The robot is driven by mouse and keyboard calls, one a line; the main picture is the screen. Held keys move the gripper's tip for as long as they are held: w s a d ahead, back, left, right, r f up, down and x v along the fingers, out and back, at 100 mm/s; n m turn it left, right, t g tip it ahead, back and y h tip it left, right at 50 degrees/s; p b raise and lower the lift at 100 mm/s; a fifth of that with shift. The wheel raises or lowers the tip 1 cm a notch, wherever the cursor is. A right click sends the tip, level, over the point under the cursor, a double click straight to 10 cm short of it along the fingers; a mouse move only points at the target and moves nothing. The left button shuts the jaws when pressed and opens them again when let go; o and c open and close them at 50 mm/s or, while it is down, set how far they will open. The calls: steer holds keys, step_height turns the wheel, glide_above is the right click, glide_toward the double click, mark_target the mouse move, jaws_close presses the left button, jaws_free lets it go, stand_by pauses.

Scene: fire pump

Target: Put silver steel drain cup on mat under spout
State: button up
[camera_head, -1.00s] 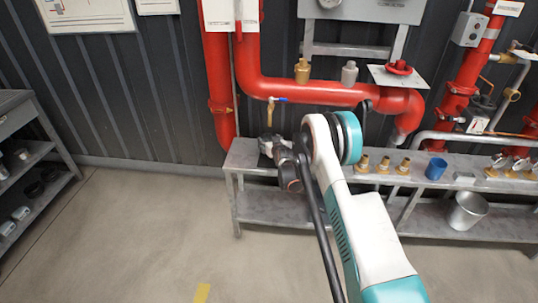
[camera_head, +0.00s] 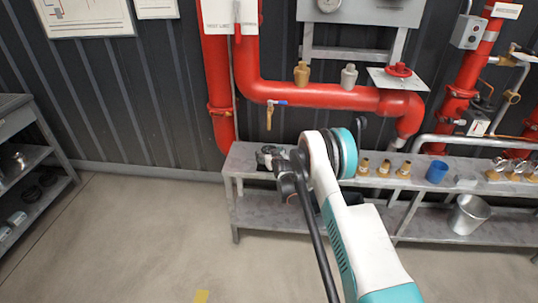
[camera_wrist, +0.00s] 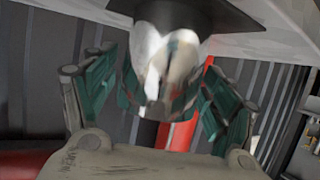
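The silver steel drain cup (camera_wrist: 165,65) shows shiny and slightly blurred in the wrist view, between the two fingers of my gripper (camera_wrist: 160,80). The fingers flank it closely and appear shut on it. A dark mat (camera_wrist: 195,15) on the grey bench top is against the cup's end; this view looks upside down, and I cannot tell whether the cup rests fully on the mat. In the head view my gripper (camera_head: 268,157) is low over the bench's left end, below the spout (camera_head: 269,118) with its blue handle. The cup is hard to make out there.
The grey bench (camera_head: 240,160) carries brass fittings (camera_head: 383,167) and a blue cup (camera_head: 436,170) to the right. A metal bucket (camera_head: 468,213) stands on its lower shelf. A red pipe (camera_head: 320,94) runs above. A shelf rack (camera_head: 30,165) is at left, with free floor between.

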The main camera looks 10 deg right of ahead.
steer(key=shift+r, duration=0.2)
steer(key=a+p+v, duration=0.1)
steer(key=p+v, duration=0.3)
steer(key=v, duration=0.8)
steer(key=s+r+g, duration=0.1)
steer(key=s+r, duration=0.1)
steer(key=r, duration=0.6)
steer(key=s+r, duration=0.2)
steer(key=r, duration=0.7)
steer(key=s+r+g, duration=0.2)
steer(key=s+r, duration=1.1)
steer(key=s+r+g+h, duration=0.1)
steer(key=s+r+g, duration=0.1)
steer(key=s, duration=3)
steer(key=shift+s+m+g, duration=0.3)
steer(key=shift+m+g, duration=0.1)
steer(key=shift+g, duration=0.3)
steer(key=shift+d+r, duration=0.1)
